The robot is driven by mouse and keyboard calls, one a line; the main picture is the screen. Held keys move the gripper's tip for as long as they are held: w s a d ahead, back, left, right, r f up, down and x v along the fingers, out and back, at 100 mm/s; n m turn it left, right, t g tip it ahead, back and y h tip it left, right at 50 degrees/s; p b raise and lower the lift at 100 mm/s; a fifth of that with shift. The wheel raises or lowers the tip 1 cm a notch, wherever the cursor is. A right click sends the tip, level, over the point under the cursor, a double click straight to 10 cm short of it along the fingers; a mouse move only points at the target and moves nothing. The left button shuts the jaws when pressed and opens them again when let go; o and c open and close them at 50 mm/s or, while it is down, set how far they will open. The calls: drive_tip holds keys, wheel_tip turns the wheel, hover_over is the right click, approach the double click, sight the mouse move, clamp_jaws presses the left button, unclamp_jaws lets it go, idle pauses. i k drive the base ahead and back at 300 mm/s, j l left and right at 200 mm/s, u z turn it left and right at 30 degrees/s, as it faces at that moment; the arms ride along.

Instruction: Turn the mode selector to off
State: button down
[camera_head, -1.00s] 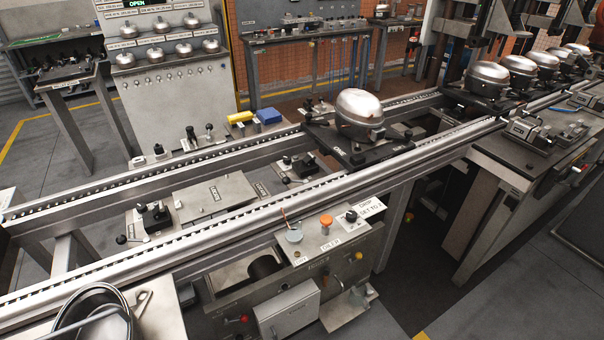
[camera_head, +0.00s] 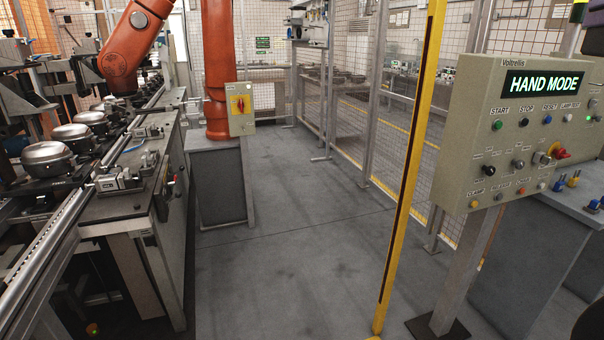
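A beige control panel (camera_head: 468,150) stands on a grey post at the right of the head view. Its lit display (camera_head: 543,83) reads "HAND MODE". Below a row of push buttons are several small knobs: a dark one (camera_head: 488,170) at left, another (camera_head: 518,163) in the middle, and a key-like switch (camera_head: 541,157) beside a red knob (camera_head: 559,152) on yellow. Their labels are too small to read, so I cannot tell which is the mode selector or where it points. My gripper is not in view.
A yellow post (camera_head: 408,170) stands just left of the panel. A conveyor line (camera_head: 50,240) with metal compressors runs along the left. An orange robot arm (camera_head: 216,60) stands behind, near a box with a red switch (camera_head: 239,106). The grey floor (camera_head: 290,240) between is clear.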

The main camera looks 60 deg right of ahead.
sight(489, 171)
drive_tip(key=z, duration=2.5)
